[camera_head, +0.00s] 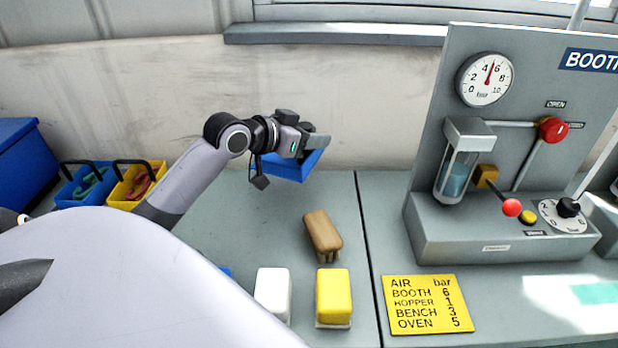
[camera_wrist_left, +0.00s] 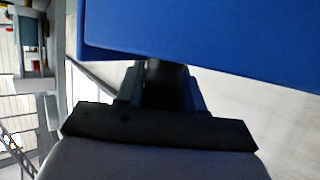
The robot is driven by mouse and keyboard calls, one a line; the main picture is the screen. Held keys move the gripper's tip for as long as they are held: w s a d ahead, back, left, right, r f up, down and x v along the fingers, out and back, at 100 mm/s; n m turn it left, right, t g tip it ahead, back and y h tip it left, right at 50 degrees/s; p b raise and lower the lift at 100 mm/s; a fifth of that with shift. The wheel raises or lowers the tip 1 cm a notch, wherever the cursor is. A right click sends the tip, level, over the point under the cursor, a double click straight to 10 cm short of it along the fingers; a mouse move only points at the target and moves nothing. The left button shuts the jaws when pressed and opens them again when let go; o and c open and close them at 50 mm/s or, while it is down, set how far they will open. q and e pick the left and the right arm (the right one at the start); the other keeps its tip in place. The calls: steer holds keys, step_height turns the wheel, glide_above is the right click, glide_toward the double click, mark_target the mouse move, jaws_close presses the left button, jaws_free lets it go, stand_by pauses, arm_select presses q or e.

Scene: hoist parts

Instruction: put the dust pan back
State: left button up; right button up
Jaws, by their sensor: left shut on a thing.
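The dust pan (camera_head: 287,168) is blue and held up in the air near the back wall in the head view. My left gripper (camera_head: 312,143) is shut on it, and the gripper covers part of the pan. In the left wrist view, the pan's blue surface (camera_wrist_left: 210,35) fills the top, with my dark left gripper (camera_wrist_left: 165,85) right below it. The grip point on the pan is hidden. My right gripper is not in view.
A brown brush (camera_head: 322,232), a white block (camera_head: 272,290) and a yellow block (camera_head: 333,295) are on the grey bench. Blue and yellow bins (camera_head: 137,187) stand at the left. A gauge panel (camera_head: 435,140) and a yellow sign (camera_head: 427,303) are at the right.

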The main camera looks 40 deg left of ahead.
arm_select(q)
step_height(320, 180, down, 11)
steer(key=shift+f+b, duration=0.1)
steer(key=shift+b, duration=0.35)
steer(key=o, duration=1.1)
